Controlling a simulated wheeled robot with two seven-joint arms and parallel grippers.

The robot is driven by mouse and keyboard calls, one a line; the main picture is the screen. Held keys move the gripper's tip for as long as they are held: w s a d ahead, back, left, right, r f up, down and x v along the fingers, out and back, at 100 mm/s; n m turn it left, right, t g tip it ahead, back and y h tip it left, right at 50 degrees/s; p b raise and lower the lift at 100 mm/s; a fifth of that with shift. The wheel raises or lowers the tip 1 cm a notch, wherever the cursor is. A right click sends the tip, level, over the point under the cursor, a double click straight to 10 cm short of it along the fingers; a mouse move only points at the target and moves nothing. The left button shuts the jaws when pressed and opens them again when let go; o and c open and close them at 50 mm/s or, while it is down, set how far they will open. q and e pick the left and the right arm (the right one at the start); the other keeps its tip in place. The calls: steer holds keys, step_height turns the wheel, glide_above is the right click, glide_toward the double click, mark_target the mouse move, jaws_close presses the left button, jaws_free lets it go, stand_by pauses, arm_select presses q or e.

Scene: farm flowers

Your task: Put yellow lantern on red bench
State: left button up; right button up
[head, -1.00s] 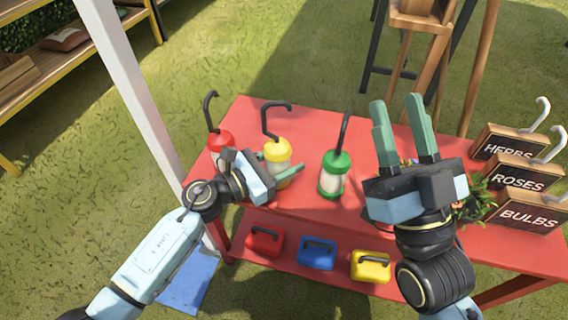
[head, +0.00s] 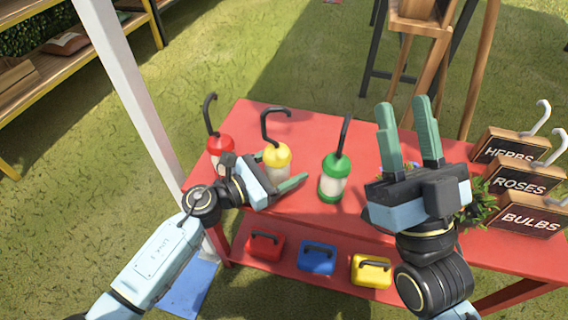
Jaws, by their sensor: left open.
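The yellow lantern (head: 277,156) stands upright on the red bench (head: 300,125), its dark hooked handle rising above it. It stands between a red lantern (head: 219,147) on the left and a green lantern (head: 335,177) on the right. My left gripper (head: 282,178) is open in front of the yellow lantern, hiding part of its lower body. I cannot tell whether the fingers touch it. My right gripper (head: 409,130) is open and empty, fingers pointing up and away, over the bench's right half.
Signs reading HERBS (head: 509,150), ROSES (head: 518,181) and BULBS (head: 530,217) stand at the right. A plant (head: 474,210) is partly behind my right gripper. Red (head: 264,246), blue (head: 318,258) and yellow (head: 371,270) boxes sit on the lower shelf. A white post (head: 125,85) rises at the left.

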arm_select(q)
steer(key=shift+r, duration=0.15)
arm_select(e)
steer(key=shift+w, duration=0.1)
